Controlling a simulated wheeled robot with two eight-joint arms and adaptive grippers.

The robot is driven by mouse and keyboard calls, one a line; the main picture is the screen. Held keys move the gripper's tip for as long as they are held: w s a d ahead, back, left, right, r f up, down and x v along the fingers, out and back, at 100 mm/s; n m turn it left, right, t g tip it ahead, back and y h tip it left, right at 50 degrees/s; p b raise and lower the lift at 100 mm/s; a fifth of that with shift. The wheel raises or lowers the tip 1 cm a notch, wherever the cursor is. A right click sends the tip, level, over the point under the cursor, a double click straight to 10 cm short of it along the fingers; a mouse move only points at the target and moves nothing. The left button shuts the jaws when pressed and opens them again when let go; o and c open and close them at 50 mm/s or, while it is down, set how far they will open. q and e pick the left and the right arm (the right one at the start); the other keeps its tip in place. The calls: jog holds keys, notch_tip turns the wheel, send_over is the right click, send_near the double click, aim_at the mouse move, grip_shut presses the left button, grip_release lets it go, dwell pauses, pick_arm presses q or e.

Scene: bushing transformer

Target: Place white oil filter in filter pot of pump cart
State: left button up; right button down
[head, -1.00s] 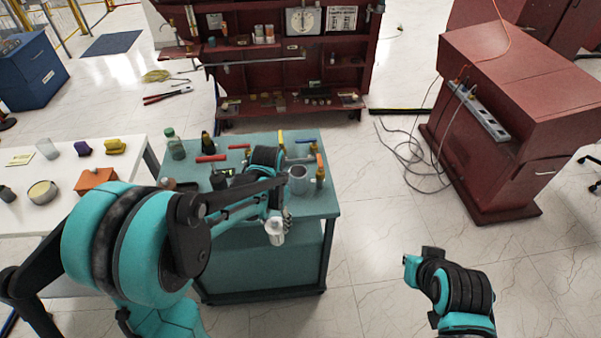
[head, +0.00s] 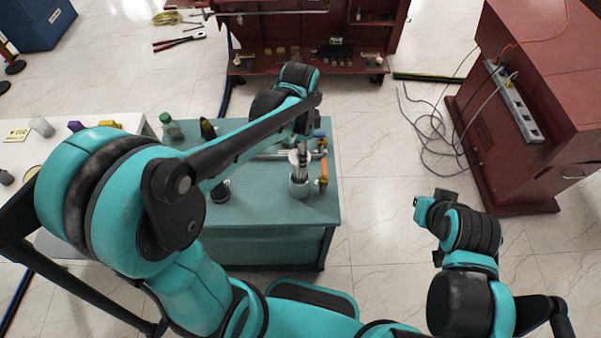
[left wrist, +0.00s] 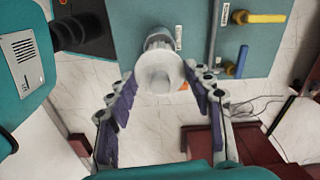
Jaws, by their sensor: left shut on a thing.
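The white oil filter (head: 296,157) is in my left gripper (head: 303,152), directly above the filter pot. In the left wrist view the white filter (left wrist: 158,73) sits between the two purple-padded fingers of the left gripper (left wrist: 160,88). The grey cylindrical filter pot (head: 299,187) stands on the right part of the teal pump cart (head: 265,210). The filter's lower end is close to the pot's mouth; I cannot tell whether it is inside. My right gripper (head: 428,208) is apart from the cart, over the floor; its fingers are unclear.
An orange-handled valve (head: 323,172) stands just right of the pot. A green-capped bottle (head: 171,128) stands at the cart's back left. A white table (head: 130,122) is left of the cart.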

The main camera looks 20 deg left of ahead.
aim_at(300, 172)
pick_arm(q)
notch_tip(300, 172, down, 11)
jog(key=shift+r+b, duration=0.2)
jog(key=shift+b, duration=0.85)
jog(key=o, duration=1.6)
jog(key=shift+f, duration=0.1)
